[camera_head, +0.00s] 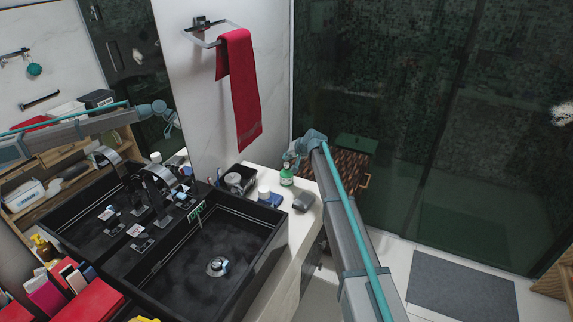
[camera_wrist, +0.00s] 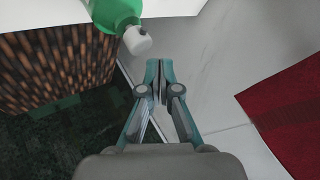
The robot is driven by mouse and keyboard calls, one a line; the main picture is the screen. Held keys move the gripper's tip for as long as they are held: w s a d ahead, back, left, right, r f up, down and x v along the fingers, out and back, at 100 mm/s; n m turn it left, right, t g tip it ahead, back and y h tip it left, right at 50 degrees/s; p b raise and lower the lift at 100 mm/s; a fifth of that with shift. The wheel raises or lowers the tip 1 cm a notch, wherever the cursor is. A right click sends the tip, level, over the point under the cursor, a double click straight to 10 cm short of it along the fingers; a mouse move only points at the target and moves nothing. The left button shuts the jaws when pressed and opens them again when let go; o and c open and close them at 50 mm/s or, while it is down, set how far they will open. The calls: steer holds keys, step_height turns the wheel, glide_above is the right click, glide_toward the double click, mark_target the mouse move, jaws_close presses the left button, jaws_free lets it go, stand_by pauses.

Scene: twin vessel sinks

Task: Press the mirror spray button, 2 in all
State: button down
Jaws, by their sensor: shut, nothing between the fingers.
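The mirror spray is a green bottle (camera_head: 287,179) with a pale label, upright on the white counter to the right of the black sink. In the wrist view the green bottle (camera_wrist: 112,12) is cut off by the top edge, and its white spray button (camera_wrist: 138,42) points toward the fingers. My gripper (camera_head: 288,159) is just above the bottle's top in the head view and hides part of it. In the wrist view my gripper (camera_wrist: 160,64) is shut and empty. Its fingertips are right of the white button and apart from it in the picture; contact is not visible.
A dark soap-like block (camera_head: 304,201), a blue item (camera_head: 270,199) and a black tray (camera_head: 240,178) stand near the bottle. A red towel (camera_head: 237,85) hangs on the wall. The floor at right is clear around a grey mat (camera_head: 460,288).

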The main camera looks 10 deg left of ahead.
steer(key=shift+r+p, duration=0.5)
steer(key=shift+r, duration=1.9)
step_height(320, 180, up, 4)
steer(key=shift+f+p, duration=0.1)
steer(key=shift+p, duration=0.2)
steer(key=shift+f, duration=0.1)
steer(key=b, duration=0.2)
glide_above(288, 164)
step_height(288, 164, down, 7)
steer(key=shift+f, duration=0.1)
steer(key=shift+a+f+b, duration=0.1)
steer(key=shift+f+b, duration=0.3)
steer(key=shift+f, duration=0.3)
steer(key=shift+f, duration=0.15)
stand_by(1.1)
steer(key=shift+f+b, duration=0.3)
steer(key=shift+b, duration=0.1)
